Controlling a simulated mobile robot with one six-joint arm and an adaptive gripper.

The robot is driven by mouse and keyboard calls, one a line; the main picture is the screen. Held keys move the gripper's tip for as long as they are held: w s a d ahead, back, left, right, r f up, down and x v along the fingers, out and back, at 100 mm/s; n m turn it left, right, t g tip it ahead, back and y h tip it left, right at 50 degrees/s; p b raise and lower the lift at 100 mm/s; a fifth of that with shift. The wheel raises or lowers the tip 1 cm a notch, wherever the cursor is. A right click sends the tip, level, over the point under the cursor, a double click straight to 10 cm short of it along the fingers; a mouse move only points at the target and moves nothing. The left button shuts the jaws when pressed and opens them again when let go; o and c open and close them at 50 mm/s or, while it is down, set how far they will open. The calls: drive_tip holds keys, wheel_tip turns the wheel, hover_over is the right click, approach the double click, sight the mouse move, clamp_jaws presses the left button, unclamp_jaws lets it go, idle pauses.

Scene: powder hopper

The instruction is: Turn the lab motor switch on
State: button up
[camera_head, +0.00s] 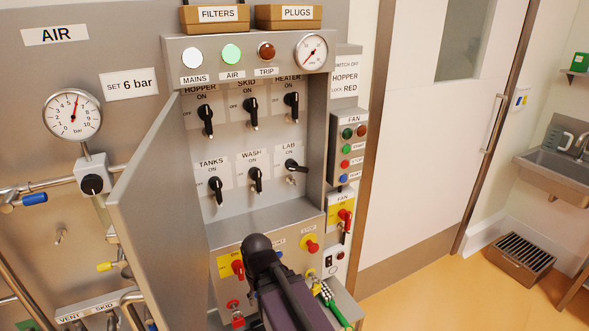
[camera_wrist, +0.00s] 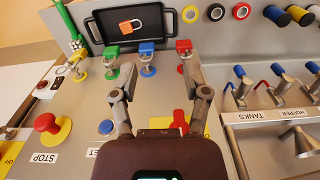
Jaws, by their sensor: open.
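The lab switch (camera_head: 294,165) is a black rotary handle under the LAB label, at the right end of the lower row in the open cabinet. Its handle lies nearly sideways, while the other handles stand near upright. My gripper is open and empty in the wrist view (camera_wrist: 161,92), its two fingers spread over the lower panel with coloured keys. In the head view my dark arm stands below the switches, and the fingertips cannot be made out. The lab switch is not visible in the wrist view.
The open cabinet door (camera_head: 160,190) stands left of the switches. The wash switch (camera_head: 255,179) is close on the left. Below are a red stop button (camera_wrist: 48,123), several keys and a black tray (camera_wrist: 128,27) with an orange padlock (camera_wrist: 131,26). A fan box (camera_head: 350,150) is right.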

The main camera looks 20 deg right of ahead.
drive_tip(key=shift+w, duration=0.1)
drive_tip(key=n+t+h+p, duration=0.3)
drive_tip(key=t+h+p, duration=0.3)
drive_tip(key=h+p, duration=0.75)
approach(290, 169)
drive_tip(key=shift+s+a+r+y+p, duration=0.25)
drive_tip(key=shift+s+r+y+p, duration=0.15)
drive_tip(key=shift+r+y+p, duration=0.25)
drive_tip(key=shift+d, duration=0.15)
drive_tip(key=b+x, duration=0.4)
drive_tip(key=x, duration=0.7)
drive_tip(key=shift+w+d+f, duration=0.15)
drive_tip(key=shift+w+d, duration=0.05)
drive_tip(key=shift+w, duration=0.05)
drive_tip(key=shift+b+x, duration=0.35)
drive_tip(key=shift+x, duration=0.6)
drive_tip(key=c, duration=0.8)
